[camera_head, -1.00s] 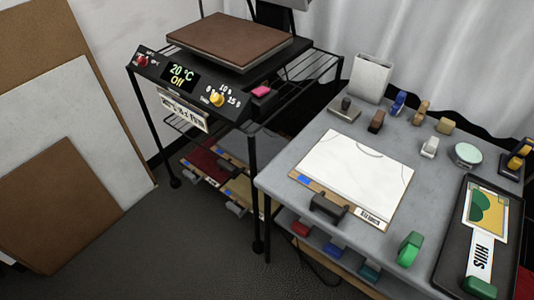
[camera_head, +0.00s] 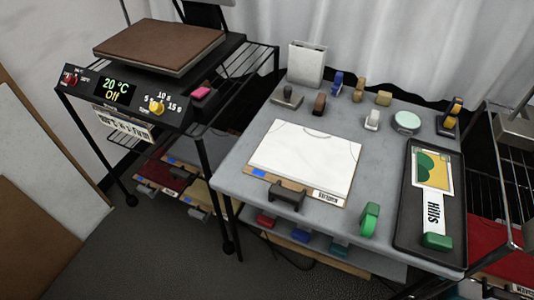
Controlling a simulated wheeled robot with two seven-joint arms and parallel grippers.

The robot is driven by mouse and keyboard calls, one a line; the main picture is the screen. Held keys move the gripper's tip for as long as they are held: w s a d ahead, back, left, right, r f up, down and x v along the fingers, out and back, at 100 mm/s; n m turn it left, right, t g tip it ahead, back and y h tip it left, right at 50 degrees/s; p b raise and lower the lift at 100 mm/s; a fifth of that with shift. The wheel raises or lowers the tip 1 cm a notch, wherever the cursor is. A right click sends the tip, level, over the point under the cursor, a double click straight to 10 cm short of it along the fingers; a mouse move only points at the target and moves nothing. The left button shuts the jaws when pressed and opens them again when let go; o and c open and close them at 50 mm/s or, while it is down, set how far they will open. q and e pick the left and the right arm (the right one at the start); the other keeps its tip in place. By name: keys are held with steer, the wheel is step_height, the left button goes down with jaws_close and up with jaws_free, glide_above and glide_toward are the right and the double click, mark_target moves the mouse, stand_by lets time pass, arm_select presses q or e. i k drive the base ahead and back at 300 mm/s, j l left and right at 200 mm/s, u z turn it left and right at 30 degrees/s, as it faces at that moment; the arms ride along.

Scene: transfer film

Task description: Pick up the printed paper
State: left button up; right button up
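The printed paper (camera_head: 432,169) shows a green and yellow design inside a pale border. It lies in a black tray (camera_head: 406,225) at the right side of the grey table. A white strip labelled "Hills" (camera_head: 433,212) lies just below it in the same tray. A green block-like object (camera_head: 436,241) sits at the strip's lower end. Neither of my grippers shows in the head view.
A white sheet on a board (camera_head: 306,160) lies mid-table, with a dark handle at its front edge. A heat press (camera_head: 160,47) on a black rack is at left. A wire rack (camera_head: 507,190) stands at right.

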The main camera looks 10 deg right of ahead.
mark_target(432, 171)
steer(key=z, duration=1.6)
steer(key=i+l+u, duration=0.2)
steer(key=l, duration=0.3)
steer(key=l+u, duration=0.15)
steer(key=l, duration=0.4)
